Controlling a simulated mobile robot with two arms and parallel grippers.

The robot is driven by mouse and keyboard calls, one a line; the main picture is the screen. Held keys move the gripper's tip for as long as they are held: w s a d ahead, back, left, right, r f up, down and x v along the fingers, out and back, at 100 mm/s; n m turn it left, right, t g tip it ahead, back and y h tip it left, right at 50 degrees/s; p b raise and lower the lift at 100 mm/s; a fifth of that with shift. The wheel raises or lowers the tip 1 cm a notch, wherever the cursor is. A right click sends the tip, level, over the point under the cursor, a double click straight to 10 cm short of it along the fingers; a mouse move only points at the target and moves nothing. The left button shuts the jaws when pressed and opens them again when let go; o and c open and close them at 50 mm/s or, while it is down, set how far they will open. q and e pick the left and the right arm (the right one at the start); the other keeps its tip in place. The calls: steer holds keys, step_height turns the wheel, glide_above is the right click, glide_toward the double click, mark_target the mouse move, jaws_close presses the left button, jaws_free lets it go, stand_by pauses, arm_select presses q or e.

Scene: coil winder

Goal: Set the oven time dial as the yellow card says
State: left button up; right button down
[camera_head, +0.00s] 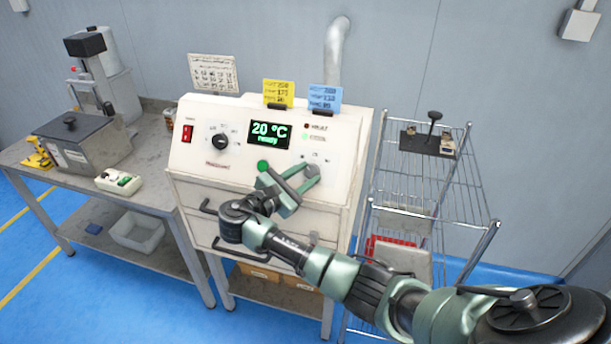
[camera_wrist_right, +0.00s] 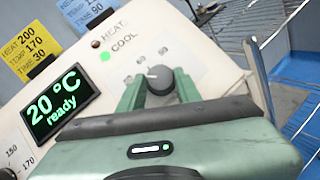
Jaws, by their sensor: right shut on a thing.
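My right gripper (camera_wrist_right: 159,90) is shut on this dial, one green finger on each side. In the head view the right gripper (camera_head: 308,172) reaches the lower right of the oven panel (camera_head: 230,172) and largely hides the dial. The yellow card (camera_head: 279,93) stands on top of the oven; in the wrist view the yellow card (camera_wrist_right: 26,46) reads HEAT 200, TEMP 170, TIME 30. My left gripper is not in view.
The display (camera_head: 269,134) reads 20 °C ready. A second knob (camera_head: 220,142), red switch (camera_head: 187,132) and green button (camera_head: 263,166) are on the panel. A blue card (camera_head: 325,98) stands beside the yellow one. A wire rack (camera_head: 420,170) is at right.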

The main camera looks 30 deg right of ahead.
steer(key=shift+f, duration=0.1)
steer(key=c, duration=1)
jaws_free()
steer(key=b+v, duration=0.1)
steer(key=v, duration=0.6)
steer(key=shift+s+a, duration=0.15)
steer(key=shift+a, duration=0.25)
